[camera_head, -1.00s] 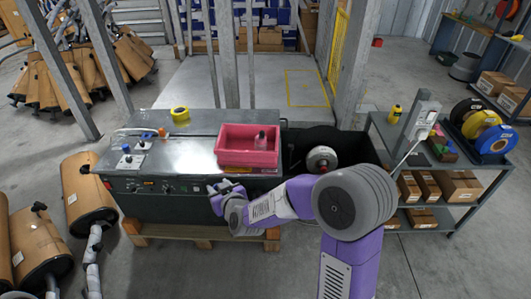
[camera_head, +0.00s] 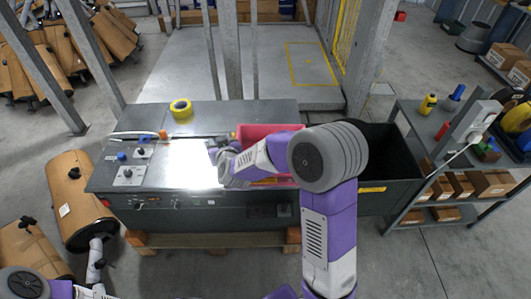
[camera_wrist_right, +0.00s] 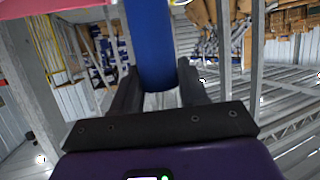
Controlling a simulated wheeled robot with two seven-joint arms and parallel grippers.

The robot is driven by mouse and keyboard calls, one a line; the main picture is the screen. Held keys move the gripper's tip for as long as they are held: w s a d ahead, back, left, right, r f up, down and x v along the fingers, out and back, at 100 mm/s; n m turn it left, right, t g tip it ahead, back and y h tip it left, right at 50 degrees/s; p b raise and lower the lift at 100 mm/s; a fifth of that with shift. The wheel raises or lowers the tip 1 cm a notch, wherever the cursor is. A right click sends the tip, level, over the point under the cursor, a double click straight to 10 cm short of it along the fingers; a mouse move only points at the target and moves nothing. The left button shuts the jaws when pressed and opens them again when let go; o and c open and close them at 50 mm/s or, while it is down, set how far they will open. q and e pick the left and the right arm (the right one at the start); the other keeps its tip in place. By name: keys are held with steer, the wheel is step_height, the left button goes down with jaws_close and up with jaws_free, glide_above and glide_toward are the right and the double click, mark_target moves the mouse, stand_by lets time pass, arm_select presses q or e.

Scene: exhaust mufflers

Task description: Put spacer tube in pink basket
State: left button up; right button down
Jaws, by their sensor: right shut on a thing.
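The pink basket (camera_head: 262,130) stands on the grey bench, mostly hidden behind my right arm. A pink edge of it shows at the top left of the right wrist view (camera_wrist_right: 50,7). My right gripper (camera_head: 215,150) is over the bench, just left of the basket. In the right wrist view my right gripper (camera_wrist_right: 157,98) is shut on a smooth blue tube (camera_wrist_right: 150,42), which looks like the spacer tube. The tube is hard to make out in the head view.
A yellow tape roll (camera_head: 181,108) lies at the back of the bench. A control panel (camera_head: 130,170) with knobs is at its left end. A dark open bin (camera_head: 385,150) adjoins on the right, beside a shelf cart (camera_head: 470,150). Mufflers (camera_head: 75,195) stand on the left.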

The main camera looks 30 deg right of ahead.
steer(key=w+d+f+m+g+h+b, duration=0.1)
steer(key=w+d+m+g+h, duration=0.15)
steer(key=d, duration=0.25)
steer(key=w+d+f+m+g+h, duration=0.1)
steer(key=d+f+m+h, duration=0.15)
steer(key=d, duration=0.25)
steer(key=w+d+m+g+h+b, duration=0.1)
steer(key=w+d+m+g+h, duration=0.15)
steer(key=d, duration=0.35)
step_height(320, 180, down, 10)
steer(key=m+b, duration=0.1)
steer(key=b, duration=0.3)
steer(key=shift+s+d+f+h, duration=0.2)
steer(key=shift+s+f+h, duration=0.05)
steer(key=shift+s+h, duration=0.2)
steer(key=c, duration=0.6)
jaws_free()
steer(key=shift+f, duration=0.15)
steer(key=p+v, duration=0.3)
steer(key=v, duration=0.9)
steer(key=shift+s, duration=0.1)
